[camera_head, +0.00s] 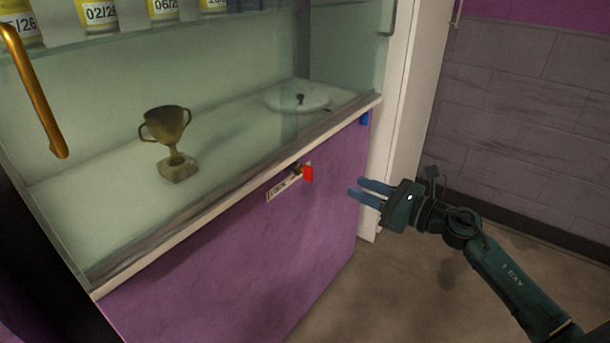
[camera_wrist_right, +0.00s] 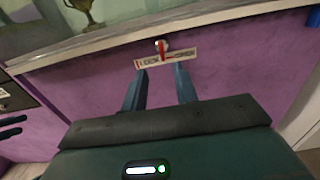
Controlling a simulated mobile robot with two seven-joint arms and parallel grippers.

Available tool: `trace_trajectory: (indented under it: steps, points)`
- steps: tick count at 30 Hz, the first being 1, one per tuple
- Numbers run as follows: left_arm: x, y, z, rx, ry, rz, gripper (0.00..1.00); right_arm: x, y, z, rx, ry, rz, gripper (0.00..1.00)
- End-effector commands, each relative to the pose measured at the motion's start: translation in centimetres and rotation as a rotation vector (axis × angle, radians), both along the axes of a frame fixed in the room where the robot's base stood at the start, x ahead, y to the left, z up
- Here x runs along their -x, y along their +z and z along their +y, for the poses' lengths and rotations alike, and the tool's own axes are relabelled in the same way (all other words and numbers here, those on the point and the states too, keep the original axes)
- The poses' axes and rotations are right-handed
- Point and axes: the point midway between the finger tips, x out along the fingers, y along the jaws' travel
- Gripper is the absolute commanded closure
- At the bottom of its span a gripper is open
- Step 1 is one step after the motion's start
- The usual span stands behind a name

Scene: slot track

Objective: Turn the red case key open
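The red key (camera_head: 308,173) sits in a small round lock on the purple front of the display case, just under its pale ledge. A white label strip (camera_head: 283,187) is beside it. In the right wrist view the red key (camera_wrist_right: 162,48) stands upright over a label (camera_wrist_right: 180,57) reading LOCK to OPEN. My right gripper (camera_head: 366,190) is open and empty, its blue fingers pointing at the key from the right, a short gap away. In the right wrist view its fingers (camera_wrist_right: 160,87) are below the key.
The glass case holds a bronze trophy cup (camera_head: 168,142) and a round white plate-like piece (camera_head: 297,97). A gold handle (camera_head: 36,95) is at the upper left. A blue piece (camera_head: 365,118) is at the case's right corner. The floor to the right is clear.

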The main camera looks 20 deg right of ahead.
Motion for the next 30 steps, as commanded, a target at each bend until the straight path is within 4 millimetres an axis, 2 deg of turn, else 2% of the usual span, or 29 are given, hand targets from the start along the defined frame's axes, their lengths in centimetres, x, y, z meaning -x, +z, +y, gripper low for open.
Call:
trace_trajectory:
  steps: [18,24,30]
  points:
    - [0.0,0.0,0.0,0.001,0.001,-0.001,0.64,-8.8,0.1,6.9,-0.007,-0.001,0.001,0.71]
    - [-0.1,0.0,0.0,0.001,0.002,-0.010,0.64,-9.9,0.1,7.8,-0.005,0.000,0.001,0.71]
    - [-0.1,0.1,0.0,0.001,0.001,-0.012,0.64,-10.0,0.0,7.9,-0.005,0.000,0.002,0.71]
